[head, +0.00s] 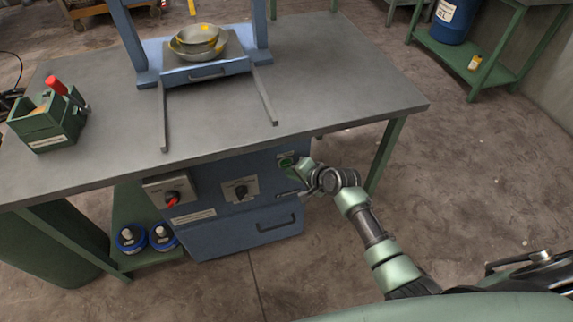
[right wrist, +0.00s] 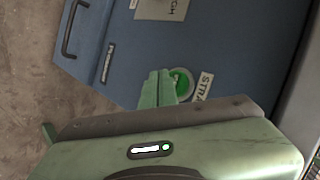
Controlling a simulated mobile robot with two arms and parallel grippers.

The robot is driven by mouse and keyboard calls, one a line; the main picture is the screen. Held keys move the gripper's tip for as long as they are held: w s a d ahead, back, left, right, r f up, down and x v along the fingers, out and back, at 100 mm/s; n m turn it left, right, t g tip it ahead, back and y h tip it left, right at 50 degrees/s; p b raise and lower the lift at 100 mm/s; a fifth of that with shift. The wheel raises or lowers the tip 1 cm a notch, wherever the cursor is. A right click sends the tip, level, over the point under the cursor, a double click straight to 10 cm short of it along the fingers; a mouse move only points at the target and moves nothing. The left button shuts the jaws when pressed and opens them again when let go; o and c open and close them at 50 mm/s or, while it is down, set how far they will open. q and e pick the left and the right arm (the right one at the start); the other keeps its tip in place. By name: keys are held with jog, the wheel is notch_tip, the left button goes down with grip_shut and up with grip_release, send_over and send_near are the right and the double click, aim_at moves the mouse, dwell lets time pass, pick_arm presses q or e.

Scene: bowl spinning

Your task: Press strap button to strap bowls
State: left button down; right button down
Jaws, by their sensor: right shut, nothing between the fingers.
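The green strap button (head: 286,162) is at the upper right of the blue cabinet's front, under the table. It also shows in the right wrist view (right wrist: 183,83), beside a label partly reading "STRA". My right gripper (head: 301,168) is shut and empty, with its fingertips at the button. In the right wrist view the closed fingers (right wrist: 158,88) overlap the button's edge; I cannot tell whether they touch it. Two metal bowls (head: 197,38), with some yellow on them, sit nested on the plate under the blue frame on the table. My left gripper is out of view.
The blue cabinet (head: 245,222) also carries a red-handled switch (head: 172,199) and a black knob (head: 240,190). A green tool box (head: 46,122) stands at the table's left. Two blue-rimmed rolls (head: 131,238) are on the lower shelf.

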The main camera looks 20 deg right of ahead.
jog(key=shift+w, duration=0.15)
jog(key=shift+w, duration=0.3)
jog(key=shift+w, duration=0.45)
dwell(0.8)
jog(key=shift+s+r, duration=0.1)
jog(key=shift+s+p, duration=0.75)
